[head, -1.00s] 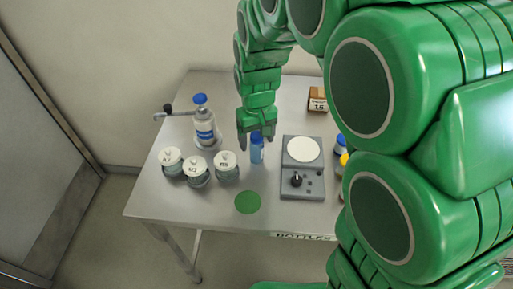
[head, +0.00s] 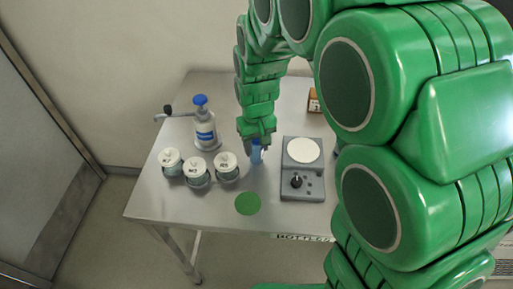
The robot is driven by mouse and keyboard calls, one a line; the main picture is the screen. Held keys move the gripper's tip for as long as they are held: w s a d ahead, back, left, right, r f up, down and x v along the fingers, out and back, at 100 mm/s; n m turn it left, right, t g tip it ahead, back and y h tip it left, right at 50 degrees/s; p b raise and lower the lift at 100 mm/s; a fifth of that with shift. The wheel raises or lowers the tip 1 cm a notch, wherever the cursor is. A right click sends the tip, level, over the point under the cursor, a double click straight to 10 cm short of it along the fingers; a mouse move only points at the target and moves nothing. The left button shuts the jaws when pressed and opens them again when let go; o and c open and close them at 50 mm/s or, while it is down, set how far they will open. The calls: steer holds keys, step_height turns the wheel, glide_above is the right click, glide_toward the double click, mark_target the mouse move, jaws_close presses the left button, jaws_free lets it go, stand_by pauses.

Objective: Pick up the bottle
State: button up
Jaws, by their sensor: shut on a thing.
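A small blue bottle (head: 256,156) stands upright on the metal table, between the white-lidded jars and the grey scale. My gripper (head: 256,146) has come down over it from above and is shut on its upper part. The fingers hide the bottle's top. I cannot tell whether its base touches the table. A larger white bottle with a blue cap (head: 205,125) stands at the back left in a holder with a side handle.
Three jars with white lids (head: 196,168) stand close to the left. The grey scale (head: 303,185) with a white round plate is close to the right. A green disc (head: 248,203) lies in front. A brown box (head: 314,101) is behind. The table's front left (head: 165,200) is clear.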

steer(key=shift+r, duration=0.6)
step_height(320, 180, up, 2)
steer(key=shift+r, duration=0.15)
steer(key=s+d+r, duration=0.5)
steer(key=s+r, duration=0.5)
steer(key=s, duration=0.3)
steer(key=w+a+m, duration=0.2)
steer(key=w+a, duration=0.6)
steer(key=w, duration=0.6)
steer(key=w+a+m, duration=0.1)
steer(key=w+a, duration=0.7)
steer(key=w, duration=0.6)
steer(key=w+a+f, duration=0.6)
steer(key=w+f, duration=0.3)
steer(key=w, duration=0.3)
steer(key=shift+w+a+f+m, duration=0.2)
steer(key=shift+a+f+m, duration=0.1)
steer(key=shift+a, duration=0.1)
